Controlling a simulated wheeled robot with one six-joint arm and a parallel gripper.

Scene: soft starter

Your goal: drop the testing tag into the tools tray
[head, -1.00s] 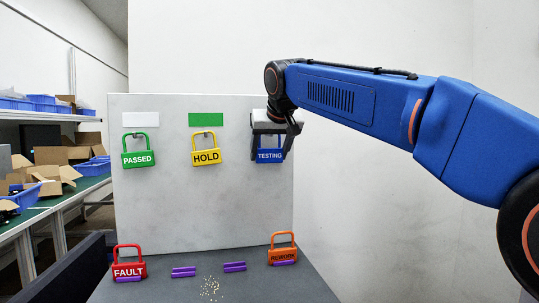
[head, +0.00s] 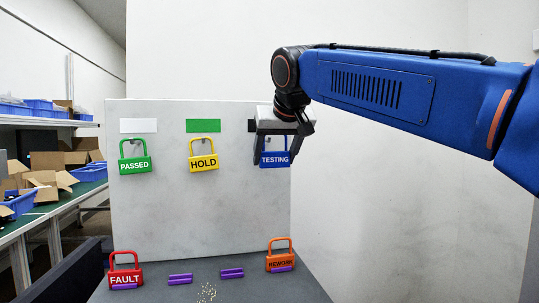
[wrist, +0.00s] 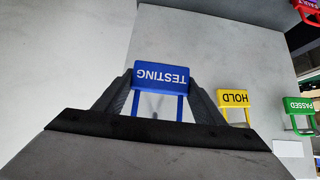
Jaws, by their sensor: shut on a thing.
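The testing tag is a blue padlock shape (head: 275,159) with white lettering, at the right side of the upright grey board (head: 230,215). My gripper (head: 275,150) is shut on it, one finger at each side. In the wrist view the testing tag (wrist: 161,76) appears upside down between the fingers, its shackle toward the gripper. It appears to be held off the board, in front of it. I cannot make out a tray marked for tools in either view.
The green PASSED tag (head: 135,165) and yellow HOLD tag (head: 203,162) hang on the board. The red FAULT tag (head: 124,280) and orange REWORK tag (head: 280,263) stand on the dark tabletop (head: 240,291), near purple pieces (head: 232,273). Blue bins (head: 20,205) and cartons fill the left bench.

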